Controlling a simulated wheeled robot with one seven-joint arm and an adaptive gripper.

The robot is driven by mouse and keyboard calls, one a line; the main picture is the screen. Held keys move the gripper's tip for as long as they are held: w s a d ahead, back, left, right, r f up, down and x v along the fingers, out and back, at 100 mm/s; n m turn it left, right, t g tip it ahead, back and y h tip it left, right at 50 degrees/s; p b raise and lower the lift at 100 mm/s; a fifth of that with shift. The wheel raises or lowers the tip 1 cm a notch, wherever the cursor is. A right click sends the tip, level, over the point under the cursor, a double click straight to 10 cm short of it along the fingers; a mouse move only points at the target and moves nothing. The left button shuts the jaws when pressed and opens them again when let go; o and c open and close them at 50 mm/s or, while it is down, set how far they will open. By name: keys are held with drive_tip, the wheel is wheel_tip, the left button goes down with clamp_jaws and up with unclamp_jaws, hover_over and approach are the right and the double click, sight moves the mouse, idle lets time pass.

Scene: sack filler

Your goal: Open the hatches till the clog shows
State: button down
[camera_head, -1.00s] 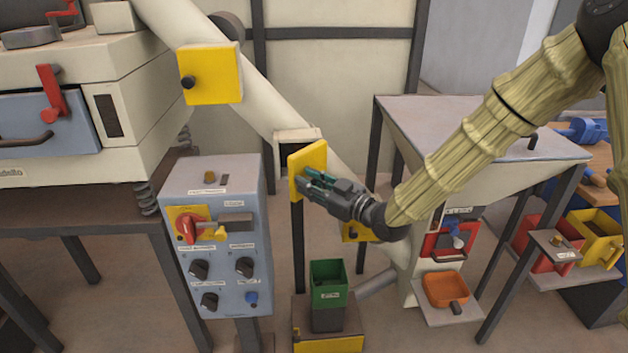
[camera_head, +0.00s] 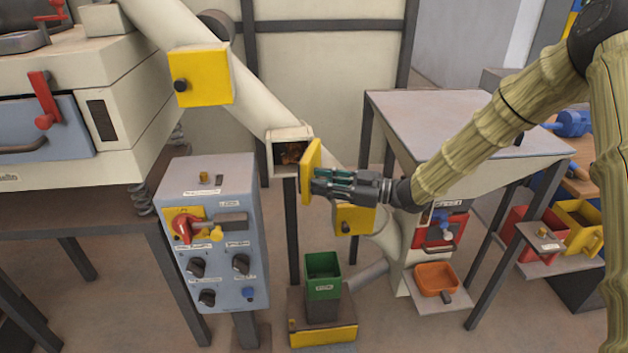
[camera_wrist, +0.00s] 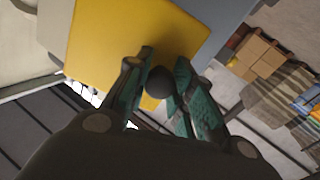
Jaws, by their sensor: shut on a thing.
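Three yellow hatches sit along the slanting cream pipe. The upper hatch (camera_head: 203,76) is closed, with a dark knob. The middle hatch (camera_head: 312,170) is swung open to the right of its square opening. Inside that opening, brown clumpy material (camera_head: 291,153) shows. My gripper (camera_head: 325,184) is shut on the middle hatch's dark round knob (camera_wrist: 159,80), between its green-padded fingers. The yellow hatch face (camera_wrist: 125,40) fills the top of the wrist view. The lower hatch (camera_head: 352,219) looks closed and is partly behind my gripper.
A grey control box (camera_head: 212,235) with a red switch stands at left. A green bin (camera_head: 323,277) stands below the pipe, and an orange tray (camera_head: 436,279) is to its right. A grey-topped hopper (camera_head: 460,125) stands behind my arm.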

idle(0.4)
drive_tip(key=c, duration=1.2)
unclamp_jaws()
drive_tip(key=v, duration=1.2)
drive_tip(key=shift+d, duration=0.15)
